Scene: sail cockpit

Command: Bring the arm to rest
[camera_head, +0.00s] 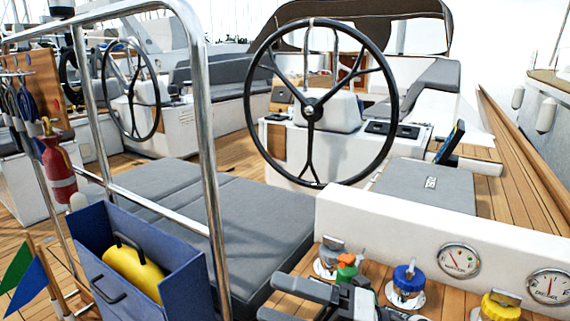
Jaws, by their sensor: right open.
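My right gripper (276,298) shows at the bottom centre in the head view. Its two dark grey fingers point left and stand apart, with nothing visible between them. The fingers are in front of the grey cushion and the teak deck. The rest of my right arm is cut off by the bottom edge. My left gripper is not in view.
A white panel carries gauges (458,261). A blue box (182,264) holds a yellow cylinder (133,270). A steering wheel (311,112) stands beyond.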

